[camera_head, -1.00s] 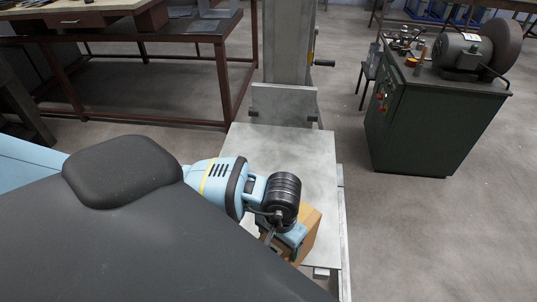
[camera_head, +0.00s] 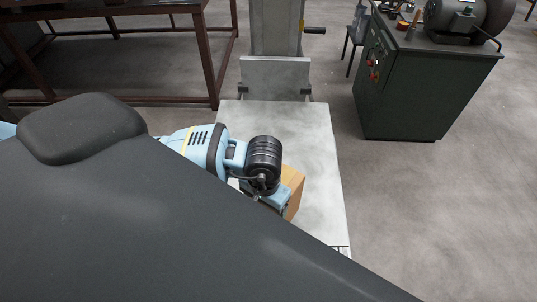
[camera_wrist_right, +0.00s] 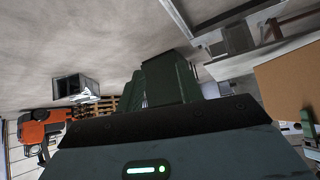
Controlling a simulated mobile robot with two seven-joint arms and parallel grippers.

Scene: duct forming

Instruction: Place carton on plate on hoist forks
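The brown carton (camera_head: 294,187) shows in the head view, partly covered by my left gripper. My left gripper (camera_head: 270,195) is on the carton, its light blue finger part against the carton's near left side; it appears shut on it. The carton is over the right middle of the pale grey plate (camera_head: 305,135); I cannot tell whether it touches it. The plate lies in front of the hoist mast (camera_head: 275,28); the forks are hidden. In the right wrist view a brown panel, probably the carton (camera_wrist_right: 290,85), stands at right.
A dark green cabinet (camera_head: 410,95) with a grinder (camera_head: 462,18) stands at right. A dark red steel table frame (camera_head: 208,60) is at the back left. Floor between plate and cabinet is clear. The right wrist view shows an orange machine (camera_wrist_right: 38,130) at left.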

